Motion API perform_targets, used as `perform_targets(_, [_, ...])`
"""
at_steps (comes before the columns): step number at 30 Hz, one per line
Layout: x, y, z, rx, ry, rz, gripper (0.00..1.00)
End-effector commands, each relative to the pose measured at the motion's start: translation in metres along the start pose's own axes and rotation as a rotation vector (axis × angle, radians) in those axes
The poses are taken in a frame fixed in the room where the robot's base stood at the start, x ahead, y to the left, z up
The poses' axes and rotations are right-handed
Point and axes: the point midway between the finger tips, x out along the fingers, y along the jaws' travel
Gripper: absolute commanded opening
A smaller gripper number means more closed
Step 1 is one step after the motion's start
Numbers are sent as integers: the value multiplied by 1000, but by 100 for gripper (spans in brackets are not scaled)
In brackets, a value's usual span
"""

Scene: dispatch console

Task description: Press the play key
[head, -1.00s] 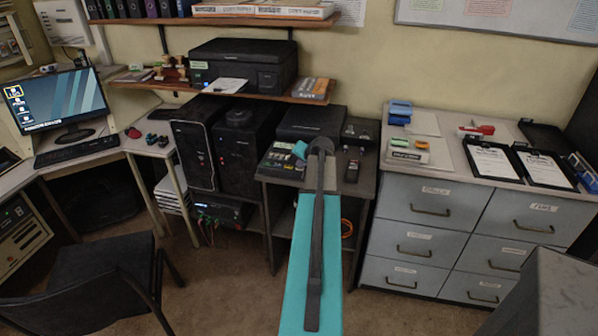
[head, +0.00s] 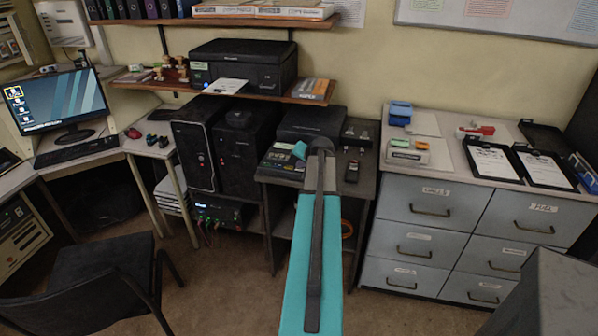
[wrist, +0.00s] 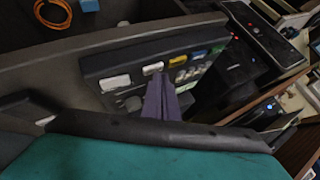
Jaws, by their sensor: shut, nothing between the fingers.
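Smaller pale buttons sit below the row. I cannot read any marking, so I cannot tell which key is play. My gripper (wrist: 158,78) is shut and empty, its tips over the panel just below the second white key. I cannot tell whether they touch. In the head view, the panel unit (head: 283,157) lies on a small dark table, left of my arm's wrist.
A black box (head: 312,122) stands behind the panel unit, with dark computer towers (head: 246,150) to the left. A small dark handset (head: 352,171) lies on the right of the table. Grey drawers (head: 430,205) stand to the right, and a chair (head: 95,265) is at lower left.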

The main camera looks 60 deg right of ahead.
Motion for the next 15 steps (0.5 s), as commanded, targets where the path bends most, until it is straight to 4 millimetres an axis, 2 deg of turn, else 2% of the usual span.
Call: perform_targets(15, [-8, -6, -6, 0, 0, 0, 0])
